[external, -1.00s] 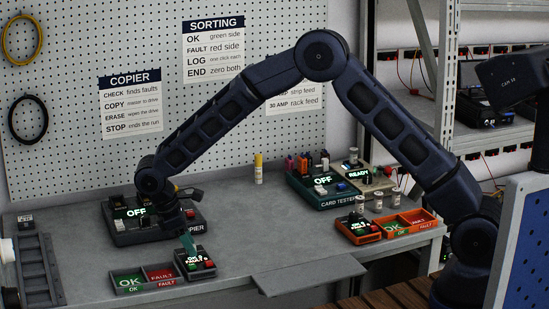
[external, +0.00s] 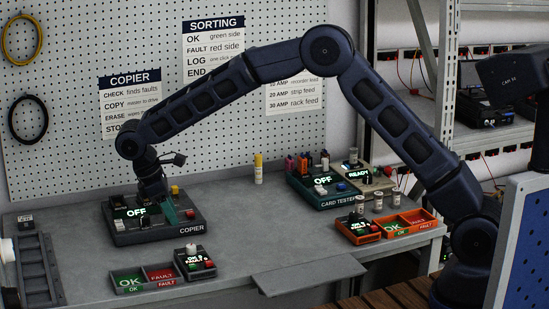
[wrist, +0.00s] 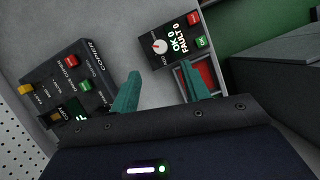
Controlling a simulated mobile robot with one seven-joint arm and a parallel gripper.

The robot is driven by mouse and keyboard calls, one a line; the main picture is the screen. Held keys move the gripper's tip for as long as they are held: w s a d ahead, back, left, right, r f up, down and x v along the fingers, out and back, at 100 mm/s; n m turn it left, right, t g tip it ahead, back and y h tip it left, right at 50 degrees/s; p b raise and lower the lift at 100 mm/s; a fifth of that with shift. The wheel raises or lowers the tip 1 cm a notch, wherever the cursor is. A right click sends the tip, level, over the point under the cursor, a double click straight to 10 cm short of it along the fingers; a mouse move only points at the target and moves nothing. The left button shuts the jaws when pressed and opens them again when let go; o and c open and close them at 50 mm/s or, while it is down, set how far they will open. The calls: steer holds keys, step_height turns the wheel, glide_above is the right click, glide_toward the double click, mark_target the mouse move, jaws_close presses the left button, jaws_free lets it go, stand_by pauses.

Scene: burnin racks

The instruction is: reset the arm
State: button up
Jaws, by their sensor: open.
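My arm reaches in from the right of the external view, and my gripper (external: 168,212) hangs over the copier (external: 150,228) on the left of the bench. The copier is a dark box with a lit OFF sign. In the wrist view my gripper's two teal fingers (wrist: 160,88) are spread wide apart with nothing between them. The copier (wrist: 75,90) shows left of the fingers there. The small counter box (wrist: 178,40), reading OK 0 and FAULT 0, shows at upper right. Its display (external: 193,260) also shows in the external view, in front of the copier.
A grey OK/FAULT tray (external: 143,281) sits beside the counter box. The middle of the bench is clear. A pegboard with posters rises behind.

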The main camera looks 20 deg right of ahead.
steer(key=shift+a+r, duration=0.1)
steer(key=shift+r, duration=0.2)
steer(key=shift+w, duration=0.1)
